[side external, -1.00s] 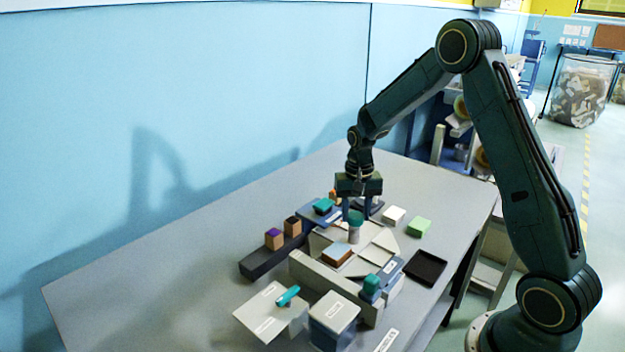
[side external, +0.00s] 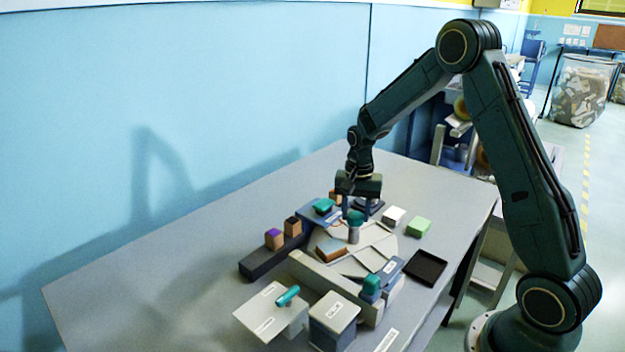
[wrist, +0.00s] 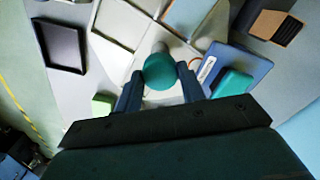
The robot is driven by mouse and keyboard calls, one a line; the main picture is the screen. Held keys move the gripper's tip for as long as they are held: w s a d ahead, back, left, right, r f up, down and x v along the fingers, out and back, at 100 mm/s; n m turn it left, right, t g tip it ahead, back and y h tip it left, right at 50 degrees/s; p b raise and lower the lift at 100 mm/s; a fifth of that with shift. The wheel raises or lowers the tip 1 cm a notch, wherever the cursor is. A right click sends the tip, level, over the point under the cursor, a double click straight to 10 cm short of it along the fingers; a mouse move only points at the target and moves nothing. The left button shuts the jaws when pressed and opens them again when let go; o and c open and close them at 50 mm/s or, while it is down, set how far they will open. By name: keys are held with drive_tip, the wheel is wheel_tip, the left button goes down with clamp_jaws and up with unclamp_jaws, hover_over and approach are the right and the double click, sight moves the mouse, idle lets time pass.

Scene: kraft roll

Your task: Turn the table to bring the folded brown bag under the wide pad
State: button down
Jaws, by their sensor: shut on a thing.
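The round table (side external: 383,243) is a pale disc with raised dividers and a central grey post topped by a teal knob (side external: 355,217). My gripper (side external: 356,214) is shut on this knob from above; in the wrist view, the teal knob (wrist: 160,71) sits between both fingers. The folded brown bag (side external: 331,249) appears as a small orange-brown block on the disc, left of and nearer the camera than the post. A blue unit with a teal top (side external: 323,206) stands at the disc's far left edge, and another teal-topped unit (side external: 371,284) at its near edge. I cannot tell which carries the wide pad.
A dark rail (side external: 258,263) with purple-topped and black-topped brown blocks lies left. A pale bar (side external: 325,280) borders the disc in front. A black tray (side external: 425,267), green block (side external: 419,227) and white block (side external: 394,215) are right. The grey tabletop's left side is clear.

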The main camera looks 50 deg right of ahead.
drive_tip(key=shift+m, duration=7.4)
drive_tip(key=c, duration=0.9)
unclamp_jaws()
drive_tip(key=shift+o, duration=0.2)
drive_tip(key=shift+r, duration=0.15)
wheel_tip(320, 180, up, 14)
drive_tip(key=shift+f, duration=0.2)
